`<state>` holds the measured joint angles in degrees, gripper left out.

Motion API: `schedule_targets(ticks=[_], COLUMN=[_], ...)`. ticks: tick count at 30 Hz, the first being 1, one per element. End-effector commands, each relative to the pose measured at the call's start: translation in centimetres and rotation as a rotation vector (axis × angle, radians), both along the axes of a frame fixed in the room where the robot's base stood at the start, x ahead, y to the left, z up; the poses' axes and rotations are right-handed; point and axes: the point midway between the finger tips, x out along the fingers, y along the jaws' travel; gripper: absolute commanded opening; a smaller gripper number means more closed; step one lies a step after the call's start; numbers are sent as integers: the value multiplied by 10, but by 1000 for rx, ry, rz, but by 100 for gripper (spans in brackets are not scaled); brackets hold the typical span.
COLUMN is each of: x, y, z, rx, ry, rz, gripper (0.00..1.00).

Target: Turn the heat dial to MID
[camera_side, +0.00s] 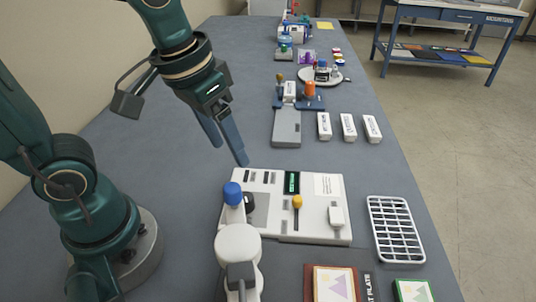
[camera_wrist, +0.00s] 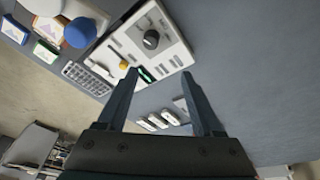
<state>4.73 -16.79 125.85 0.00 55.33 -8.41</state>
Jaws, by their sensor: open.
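The heat dial (camera_wrist: 151,39) is a round dark knob on the white control panel (camera_wrist: 128,40). In the side view the dial (camera_side: 249,203) is partly hidden behind the blue-topped white lever. The panel (camera_side: 270,228) also has a small green display (camera_side: 292,183) and a yellow-knobbed slider (camera_side: 297,202). The dial's marks are too small to read. My gripper (camera_side: 230,154) is open and empty, above the table just behind the panel, apart from the dial. In the wrist view its two fingers (camera_wrist: 162,75) reach toward the panel.
The blue-topped white lever (camera_side: 233,195) stands at the panel's front left. A white rack (camera_side: 396,229) lies to the right, with picture cards (camera_side: 331,284) in front. White blocks (camera_side: 348,127) and a grey device (camera_side: 287,128) stand farther back. The table left of the panel is clear.

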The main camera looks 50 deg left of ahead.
Motion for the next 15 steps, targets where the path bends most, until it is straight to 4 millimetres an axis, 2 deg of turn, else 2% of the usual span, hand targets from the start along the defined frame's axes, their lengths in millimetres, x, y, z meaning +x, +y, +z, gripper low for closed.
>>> schedule_targets(ticks=[6, 15], x=[16, 14], y=[-15, -23], z=[-32, -60], rx=[14, 31], ry=[172, 274], rz=[-29, -62], gripper=[68, 68])
